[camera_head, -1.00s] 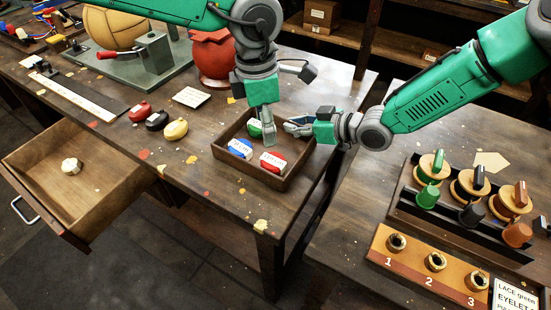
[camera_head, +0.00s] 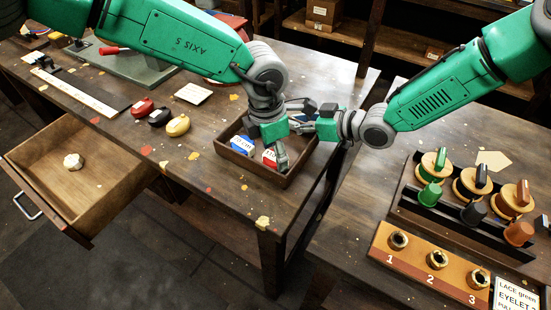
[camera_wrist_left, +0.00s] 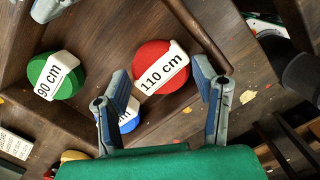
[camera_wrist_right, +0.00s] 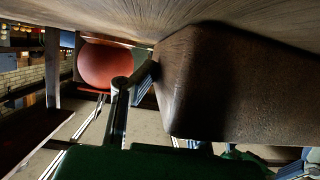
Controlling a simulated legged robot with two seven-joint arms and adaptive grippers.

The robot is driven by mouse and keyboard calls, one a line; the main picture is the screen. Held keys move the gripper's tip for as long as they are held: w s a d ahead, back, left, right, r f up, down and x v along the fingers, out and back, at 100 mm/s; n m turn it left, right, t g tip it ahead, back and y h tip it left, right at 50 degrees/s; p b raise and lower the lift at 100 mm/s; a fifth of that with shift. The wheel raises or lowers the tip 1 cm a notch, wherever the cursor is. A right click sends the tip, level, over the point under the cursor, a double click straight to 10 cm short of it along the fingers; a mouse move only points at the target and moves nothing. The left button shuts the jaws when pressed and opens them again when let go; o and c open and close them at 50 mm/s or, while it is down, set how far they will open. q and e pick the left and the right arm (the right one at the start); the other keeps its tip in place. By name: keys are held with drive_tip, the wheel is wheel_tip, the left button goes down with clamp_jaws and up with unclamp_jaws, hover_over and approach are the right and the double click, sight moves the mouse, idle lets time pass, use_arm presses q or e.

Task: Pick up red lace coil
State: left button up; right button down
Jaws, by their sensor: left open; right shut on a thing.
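The red lace coil (camera_head: 269,158), labelled 110 cm, lies in the wooden tray (camera_head: 245,170) on the bench. My left gripper (camera_head: 283,158) hangs over it from above, partly covering it in the head view. In the left wrist view the red coil (camera_wrist_left: 148,52) lies just beyond and between the two open fingers (camera_wrist_left: 163,75), not clasped. A blue coil (camera_head: 242,145) lies beside it; a green coil, labelled 90 cm, shows in the left wrist view (camera_wrist_left: 55,75).
Red, black and yellow pieces (camera_head: 176,125) lie left of the tray. An open drawer (camera_head: 95,165) juts out at the front left. A rack with spools (camera_head: 468,185) and a numbered block (camera_head: 430,262) stand on the right table.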

use_arm(q)
wheel_tip(320, 180, down, 2)
drive_tip(key=shift+w+d, duration=0.1)
drive_tip(key=shift+d, duration=0.05)
use_arm(e)
drive_tip(key=shift+r, duration=0.1)
use_arm(q)
drive_tip(key=shift+c, duration=0.4)
drive_tip(key=c, duration=0.7)
drive_tip(key=shift+c, duration=0.2)
drive_tip(key=shift+r, duration=0.15)
wheel_tip(320, 180, up, 10)
drive_tip(key=shift+f, duration=0.1)
